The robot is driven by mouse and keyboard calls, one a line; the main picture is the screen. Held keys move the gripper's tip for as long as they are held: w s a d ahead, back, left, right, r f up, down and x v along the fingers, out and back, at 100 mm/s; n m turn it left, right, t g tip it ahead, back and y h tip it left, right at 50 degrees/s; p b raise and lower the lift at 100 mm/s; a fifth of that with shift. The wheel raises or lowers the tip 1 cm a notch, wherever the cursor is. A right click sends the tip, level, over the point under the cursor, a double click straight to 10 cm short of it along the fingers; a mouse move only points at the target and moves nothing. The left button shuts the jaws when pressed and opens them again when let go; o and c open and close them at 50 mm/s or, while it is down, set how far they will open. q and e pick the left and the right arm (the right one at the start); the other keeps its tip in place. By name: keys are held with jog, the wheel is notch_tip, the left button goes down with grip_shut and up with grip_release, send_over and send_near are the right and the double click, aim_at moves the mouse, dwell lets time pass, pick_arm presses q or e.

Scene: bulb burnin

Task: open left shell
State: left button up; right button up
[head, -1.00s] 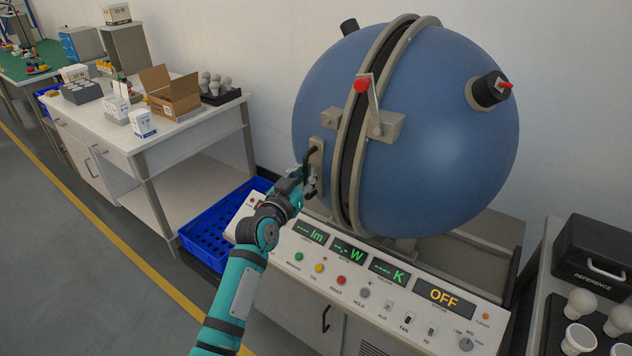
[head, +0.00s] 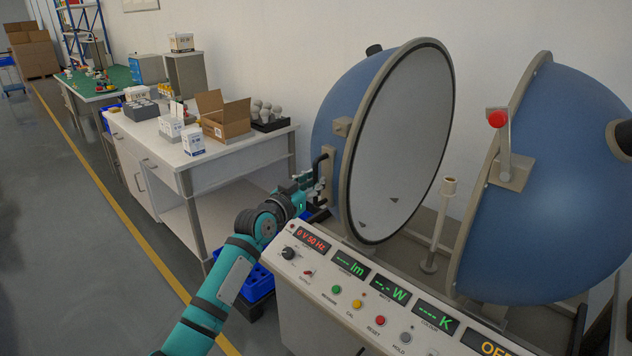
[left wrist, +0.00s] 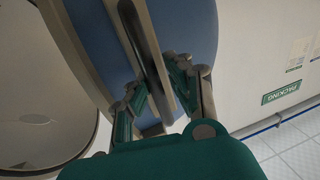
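The left shell (head: 328,112) of the blue sphere stands apart from the right shell (head: 560,190) in the head view, with a wide gap between them. Its pale round inner face (head: 405,140) shows. My left gripper (head: 314,184) is at the black handle (head: 319,163) on the left shell's outer side. The exact contact is partly hidden. My right gripper is not in view.
A lamp post (head: 438,225) stands in the gap between the shells. The control panel (head: 350,285) is in front, below the sphere. A white bench (head: 235,150) with boxes and bulbs is at the left, with a blue crate (head: 258,284) on the floor before it.

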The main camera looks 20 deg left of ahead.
pick_arm(q)
jog(key=shift+o, duration=0.3)
jog(key=shift+a+r, duration=0.1)
jog(key=shift+a, duration=0.05)
jog(key=shift+r, duration=0.1)
jog(key=s+a, duration=0.2)
jog(key=s, duration=0.9)
jog(key=shift+s, duration=0.35)
